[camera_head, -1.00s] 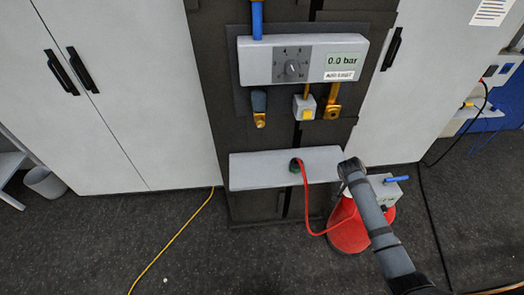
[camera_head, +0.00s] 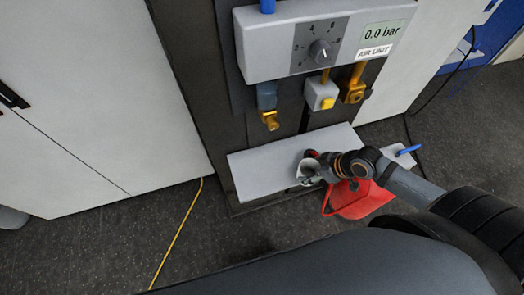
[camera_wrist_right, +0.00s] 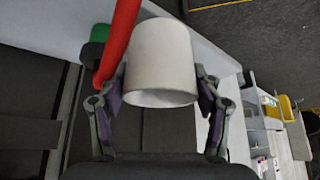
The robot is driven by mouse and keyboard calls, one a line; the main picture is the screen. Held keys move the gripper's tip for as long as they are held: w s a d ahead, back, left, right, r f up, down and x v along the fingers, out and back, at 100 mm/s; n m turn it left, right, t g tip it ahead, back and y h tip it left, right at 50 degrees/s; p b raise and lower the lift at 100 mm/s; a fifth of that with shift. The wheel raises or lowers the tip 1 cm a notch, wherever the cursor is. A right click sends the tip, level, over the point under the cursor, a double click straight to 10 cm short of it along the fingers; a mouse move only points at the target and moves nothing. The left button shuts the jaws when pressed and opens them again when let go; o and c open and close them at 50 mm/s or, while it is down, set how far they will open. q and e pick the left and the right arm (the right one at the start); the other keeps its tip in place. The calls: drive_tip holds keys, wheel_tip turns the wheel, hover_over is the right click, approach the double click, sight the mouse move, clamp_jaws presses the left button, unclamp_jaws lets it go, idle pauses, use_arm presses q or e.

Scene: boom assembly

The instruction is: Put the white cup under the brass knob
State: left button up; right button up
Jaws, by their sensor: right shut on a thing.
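The white cup (camera_wrist_right: 160,62) is between the two fingers of my right gripper (camera_wrist_right: 162,95) in the right wrist view. The fingers are shut on its sides. In the head view the cup (camera_head: 308,168) shows small at the shelf's right half, with my right gripper (camera_head: 322,168) at it. Whether the cup touches the shelf I cannot tell. One brass piece (camera_head: 270,120) hangs under a blue-grey part at the panel's left, and another brass fitting (camera_head: 353,91) is at the right. Both are above the shelf. My left gripper is not in view.
The pale grey shelf (camera_head: 262,172) is bare on its left. A red hose (camera_wrist_right: 118,40) and a green fitting (camera_wrist_right: 97,45) are close beside the cup. A red container (camera_head: 362,198) stands below the shelf.

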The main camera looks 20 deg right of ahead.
drive_tip(key=shift+w+a+f, duration=0.1)
drive_tip(key=shift+w+a, duration=0.15)
drive_tip(key=shift+w, duration=0.15)
drive_tip(key=w+a+b, duration=0.1)
drive_tip(key=w+a, duration=0.1)
drive_tip(key=w, duration=0.1)
drive_tip(key=shift+w+a+b, duration=0.1)
drive_tip(key=shift+a+b, duration=0.2)
drive_tip(key=shift+b, duration=0.05)
drive_tip(key=w+a, duration=0.2)
drive_tip(key=w, duration=0.1)
drive_tip(key=w+a+p, duration=0.1)
drive_tip(key=w+a, duration=0.2)
drive_tip(key=w+a+p, duration=0.1)
drive_tip(key=w+a, duration=0.1)
drive_tip(key=w, duration=0.2)
drive_tip(key=shift+a+r, duration=0.2)
drive_tip(key=shift+a, duration=0.1)
drive_tip(key=shift+w+a+f, duration=0.1)
drive_tip(key=shift+f+p, duration=0.3)
drive_tip(key=shift+p, duration=0.1)
wheel_tip(320, 180, down, 2)
drive_tip(key=shift+f+p, duration=0.25)
drive_tip(key=shift+p, duration=0.05)
drive_tip(key=shift+f, duration=0.2)
drive_tip(key=shift+f, duration=0.1)
drive_tip(key=o, duration=1.1)
